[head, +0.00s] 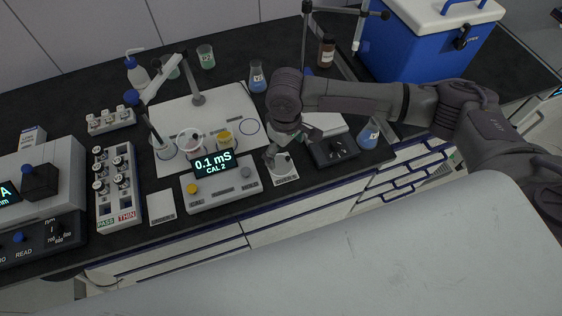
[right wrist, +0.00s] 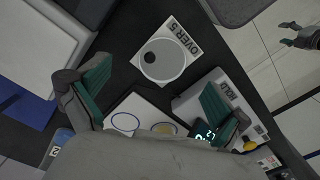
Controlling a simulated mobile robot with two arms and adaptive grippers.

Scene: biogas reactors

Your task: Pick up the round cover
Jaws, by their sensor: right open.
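The disc also shows in the head view (head: 282,163), partly behind my right gripper. My right gripper (head: 291,146) is open and empty above the card. In the right wrist view its teal-padded fingers (right wrist: 157,78) stand wide apart, with the disc ahead between them and not touched. My left gripper (right wrist: 292,34) shows small at the upper right of that view, its fingers apart and empty.
A meter (head: 222,187) reading 0.1 mS stands left of the card. A dark device (head: 333,150) and a blue flask (head: 369,134) are on its right. Small cups stand on the white mat behind the meter. A blue cooler (head: 415,45) is at the back right.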

